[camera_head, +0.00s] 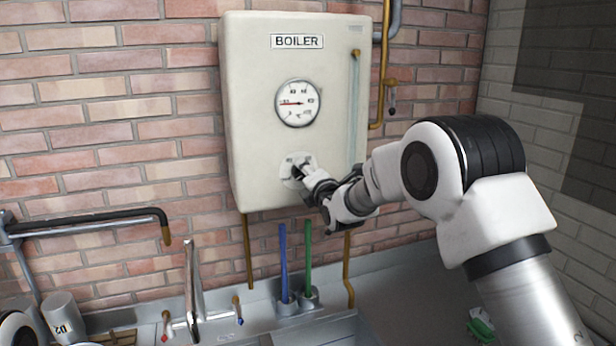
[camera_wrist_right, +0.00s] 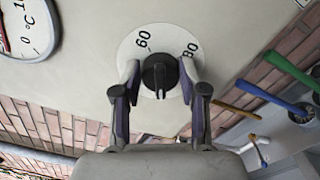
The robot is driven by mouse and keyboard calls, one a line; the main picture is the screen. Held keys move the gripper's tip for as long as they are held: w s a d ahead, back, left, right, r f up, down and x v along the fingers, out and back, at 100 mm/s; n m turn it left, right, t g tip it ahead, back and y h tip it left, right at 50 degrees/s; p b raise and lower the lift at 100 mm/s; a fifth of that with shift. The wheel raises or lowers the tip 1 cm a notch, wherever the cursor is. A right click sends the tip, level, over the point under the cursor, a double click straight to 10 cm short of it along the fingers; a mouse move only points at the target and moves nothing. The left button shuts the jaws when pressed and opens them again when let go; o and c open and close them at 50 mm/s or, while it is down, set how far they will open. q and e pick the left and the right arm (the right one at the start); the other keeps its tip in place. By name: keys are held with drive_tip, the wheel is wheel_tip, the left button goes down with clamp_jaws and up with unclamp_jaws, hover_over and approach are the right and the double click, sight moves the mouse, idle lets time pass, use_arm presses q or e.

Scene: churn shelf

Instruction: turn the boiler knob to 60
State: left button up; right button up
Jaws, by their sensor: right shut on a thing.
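The boiler (camera_head: 265,140) is a cream box on the brick wall, marked BOILER. Its black knob (camera_wrist_right: 160,72) sits on a round white dial plate (camera_wrist_right: 130,52) with 60 at upper left and 80 at upper right in the right wrist view. My right gripper (camera_head: 300,174) is at the boiler's lower front. In the right wrist view its fingertips (camera_wrist_right: 160,74) are on either side of the knob, shut on it. In the head view the gripper partly covers the knob and dial. I cannot read the knob's exact setting. My left gripper is not in view.
A round gauge (camera_head: 298,103) with a red needle is above the knob. Pipes (camera_head: 381,70) run along the boiler's right side. Below are a metal sink with a faucet (camera_head: 192,290), a blue brush (camera_head: 283,260) and a green brush (camera_head: 308,255). A cup (camera_head: 63,316) stands at lower left.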

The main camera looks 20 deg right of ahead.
drive_tip(key=m+b, duration=0.4)
drive_tip(key=m, duration=0.2)
drive_tip(key=m+b, duration=0.4)
drive_tip(key=m, duration=0.2)
drive_tip(key=m+b, duration=0.4)
drive_tip(key=m, duration=0.3)
drive_tip(key=shift+w+a+f, duration=0.1)
drive_tip(key=shift+a+f, duration=0.1)
drive_tip(key=shift+a, duration=0.15)
drive_tip(key=m, duration=0.3)
drive_tip(key=shift+a+m+b, duration=0.1)
drive_tip(key=shift+m+b, duration=0.2)
drive_tip(key=shift+b, duration=0.05)
drive_tip(key=m, duration=0.4)
drive_tip(key=shift+a, duration=0.1)
drive_tip(key=shift+m, duration=2.2)
drive_tip(key=shift+f, duration=0.1)
